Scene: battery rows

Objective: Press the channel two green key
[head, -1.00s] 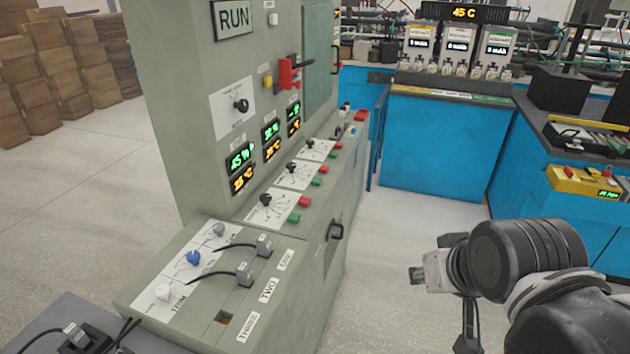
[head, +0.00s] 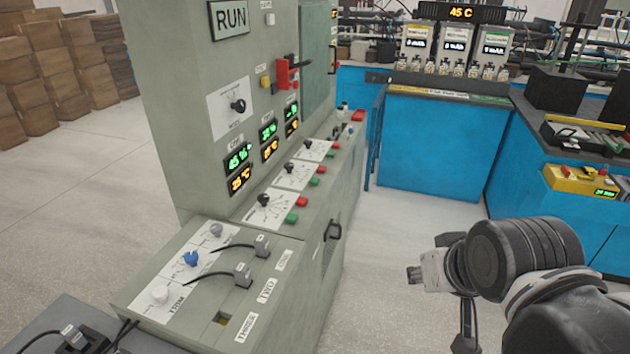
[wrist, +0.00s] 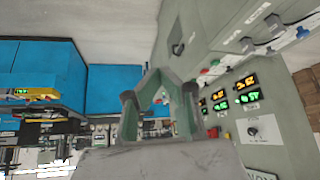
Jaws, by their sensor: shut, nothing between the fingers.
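The grey control console has three rows of keys, each with a red and a green key beside a black knob. The middle green key (head: 314,182) sits on the sloping panel just in front of the middle red key (head: 321,170). The nearest green key (head: 291,217) and the farthest green key (head: 329,155) flank it. My gripper (head: 413,273) is in the air to the right of the console, well apart from the keys. In the wrist view my gripper (wrist: 165,82) is shut and empty, with the console on the right. The keys are small and partly blurred there.
A connector panel (head: 212,322) with plugged cables and TWO and THREE labels stands at the console's near end. A black handle (head: 333,231) sticks out of the console's side. Blue cabinets (head: 435,145) stand behind and to the right. Open floor lies between.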

